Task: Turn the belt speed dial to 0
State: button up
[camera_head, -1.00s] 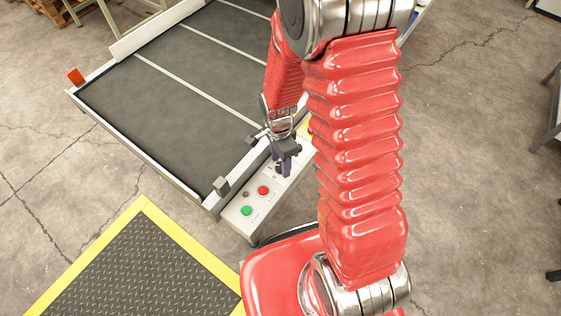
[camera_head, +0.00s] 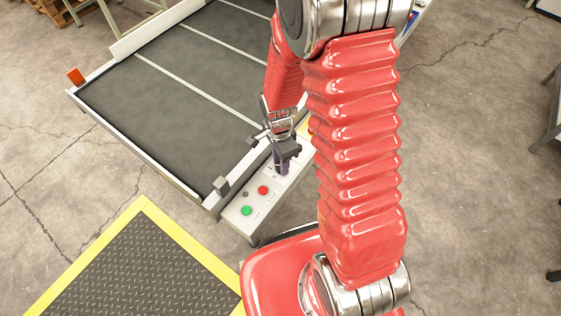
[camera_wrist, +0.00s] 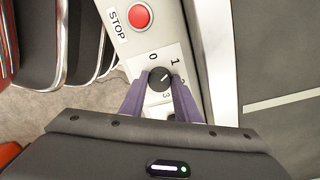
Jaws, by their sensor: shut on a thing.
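The belt speed dial (camera_wrist: 160,76) is a small dark round knob on a white plate marked 0, 1, 2 and 3, seen in the wrist view. Its light pointer mark leans to the upper right, towards the 1. My gripper (camera_wrist: 160,84) has its two purple fingers on either side of the knob, shut on it. In the head view my gripper (camera_head: 281,172) is down at the control panel (camera_head: 234,213), and it hides the dial there.
The dark conveyor belt (camera_head: 170,85) runs alongside the panel. A yellow-edged floor mat (camera_head: 130,265) lies in front.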

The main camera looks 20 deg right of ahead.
aim_at(278, 165)
jog(key=shift+n, duration=0.4)
jog(key=n, duration=1.1)
jog(key=shift+a, duration=0.1)
dwell(0.6)
jog(key=o, duration=1)
jog(key=shift+s, duration=0.1)
jog(key=shift+o, duration=0.2)
jog(key=shift+r, duration=0.1)
notch_tip(278, 165, up, 14)
jog(key=shift+a+f, duration=0.25)
jog(key=shift+a, duration=0.15)
jog(key=shift+n, duration=0.3)
